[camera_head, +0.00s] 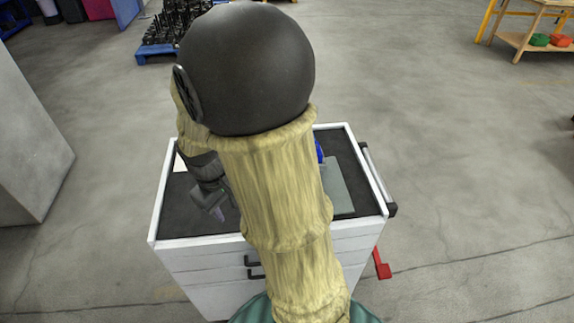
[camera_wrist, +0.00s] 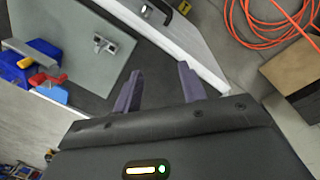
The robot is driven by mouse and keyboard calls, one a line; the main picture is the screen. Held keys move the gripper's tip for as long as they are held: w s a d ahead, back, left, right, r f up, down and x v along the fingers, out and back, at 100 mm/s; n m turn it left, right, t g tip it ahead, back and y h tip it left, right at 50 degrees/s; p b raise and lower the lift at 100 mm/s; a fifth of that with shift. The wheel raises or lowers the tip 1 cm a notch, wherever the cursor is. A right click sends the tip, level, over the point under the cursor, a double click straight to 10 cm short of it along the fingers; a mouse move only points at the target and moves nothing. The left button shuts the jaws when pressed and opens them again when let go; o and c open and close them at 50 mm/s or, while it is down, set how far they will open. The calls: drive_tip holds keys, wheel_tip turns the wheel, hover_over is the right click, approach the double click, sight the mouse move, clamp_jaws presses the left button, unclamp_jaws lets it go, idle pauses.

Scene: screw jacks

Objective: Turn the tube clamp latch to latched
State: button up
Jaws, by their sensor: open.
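In the wrist view my gripper (camera_wrist: 158,88) is open, its two dark fingers apart with nothing between them. Beyond it a grey plate (camera_wrist: 75,35) lies on the dark cart top. In the head view my gripper (camera_head: 217,208) is over the left part of the cart top, pointing down. The plate (camera_head: 342,188) shows at right, partly hidden by my arm, which also hides the metallic piece.
Blue and red parts (camera_wrist: 36,72) stand at the plate's edge; a blue bit (camera_head: 319,151) shows behind my arm. The white cart (camera_head: 262,232) has a raised rim and a side handle (camera_head: 378,180). An orange cable (camera_wrist: 268,28) lies on the floor beyond the cart.

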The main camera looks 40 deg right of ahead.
drive_tip(key=w+d+f+n+g+h+b, duration=0.1)
drive_tip(key=w+d+f+b, duration=0.1)
drive_tip(key=w+d+f+n+g+h+b, duration=0.1)
drive_tip(key=w+d+f+n+b, duration=0.1)
drive_tip(key=d+f, duration=0.1)
drive_tip(key=w+d+f+n+g+h+b, duration=0.1)
drive_tip(key=w+d+f+b, duration=0.1)
drive_tip(key=d, duration=0.1)
drive_tip(key=shift+w+f+h, duration=0.3)
drive_tip(key=shift+f+h, duration=0.1)
drive_tip(key=w+d+h+b, duration=0.1)
drive_tip(key=w+d+f+n+g+h+b, duration=0.1)
drive_tip(key=b, duration=0.1)
drive_tip(key=w+d+n+g+h+b, duration=0.1)
drive_tip(key=d, duration=0.1)
drive_tip(key=shift+w+f, duration=0.2)
drive_tip(key=shift+w, duration=0.05)
drive_tip(key=w+n+g+h+b, duration=0.1)
drive_tip(key=w+h+b, duration=0.1)
drive_tip(key=w+d+n+g+h+b, duration=0.1)
drive_tip(key=w+b, duration=0.1)
drive_tip(key=shift+d+r+h+b, duration=0.1)
drive_tip(key=shift+r+h+b, duration=0.05)
drive_tip(key=shift+h+b, duration=0.25)
drive_tip(key=w+a+r+g+h+b, duration=0.2)
drive_tip(key=w+a+g+h, duration=0.1)
drive_tip(key=shift+w+r+b, duration=0.2)
drive_tip(key=shift+r+b, duration=0.1)
drive_tip(key=shift+b, duration=0.05)
